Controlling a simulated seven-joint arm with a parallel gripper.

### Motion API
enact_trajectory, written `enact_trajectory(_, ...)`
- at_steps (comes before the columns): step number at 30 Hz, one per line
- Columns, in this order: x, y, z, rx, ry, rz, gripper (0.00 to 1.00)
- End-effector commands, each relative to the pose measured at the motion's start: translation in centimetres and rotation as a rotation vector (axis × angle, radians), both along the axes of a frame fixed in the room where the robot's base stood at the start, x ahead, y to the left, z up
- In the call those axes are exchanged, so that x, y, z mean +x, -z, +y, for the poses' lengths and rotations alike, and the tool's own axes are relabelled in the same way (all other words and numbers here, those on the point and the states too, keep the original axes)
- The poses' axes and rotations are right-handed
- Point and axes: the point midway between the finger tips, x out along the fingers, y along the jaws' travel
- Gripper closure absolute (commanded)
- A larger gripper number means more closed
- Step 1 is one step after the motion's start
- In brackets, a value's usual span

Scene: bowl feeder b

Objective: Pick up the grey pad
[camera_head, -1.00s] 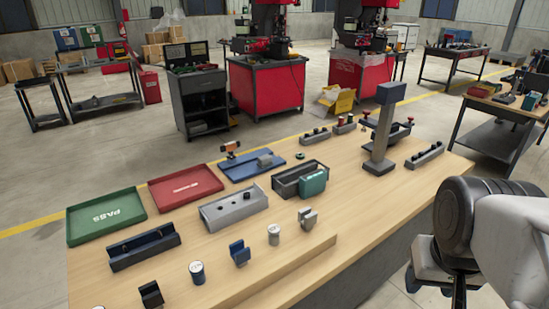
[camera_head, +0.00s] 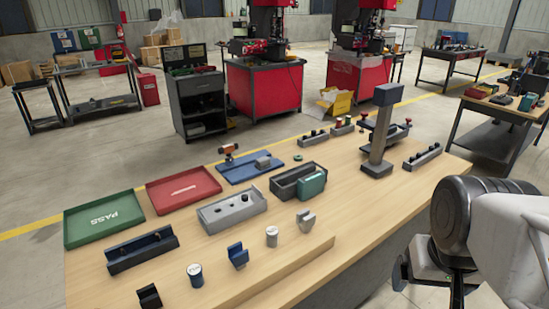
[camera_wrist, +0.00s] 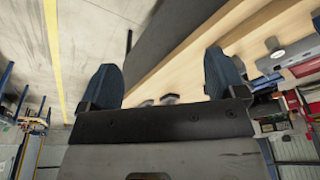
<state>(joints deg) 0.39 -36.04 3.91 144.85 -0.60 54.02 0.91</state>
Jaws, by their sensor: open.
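A small grey angled piece (camera_head: 306,218), which looks like the grey pad, stands on the wooden table at the right end of the front row in the head view. I cannot tell for sure, as a grey block (camera_head: 263,161) also lies on a blue plate further back. My gripper (camera_wrist: 163,82) is open and empty in the wrist view, its two dark blue fingers spread apart. In the head view my gripper is at the lower right, off the table's front edge and well right of the grey piece.
The table's front right is bare.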

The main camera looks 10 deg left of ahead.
Motion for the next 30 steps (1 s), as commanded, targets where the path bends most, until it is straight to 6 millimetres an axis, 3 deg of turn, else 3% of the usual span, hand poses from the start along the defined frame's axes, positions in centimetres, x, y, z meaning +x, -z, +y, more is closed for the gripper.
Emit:
enact_trajectory(5,1.4,-0.8,0.3,-0.001,-0.015,0.005,0.11)
enact_trajectory(11,4.8,-2.4,0.9,-0.005,-0.052,0.016,0.11)
enact_trajectory(30,19.2,-6.9,5.0,-0.021,-0.201,0.060,0.11)
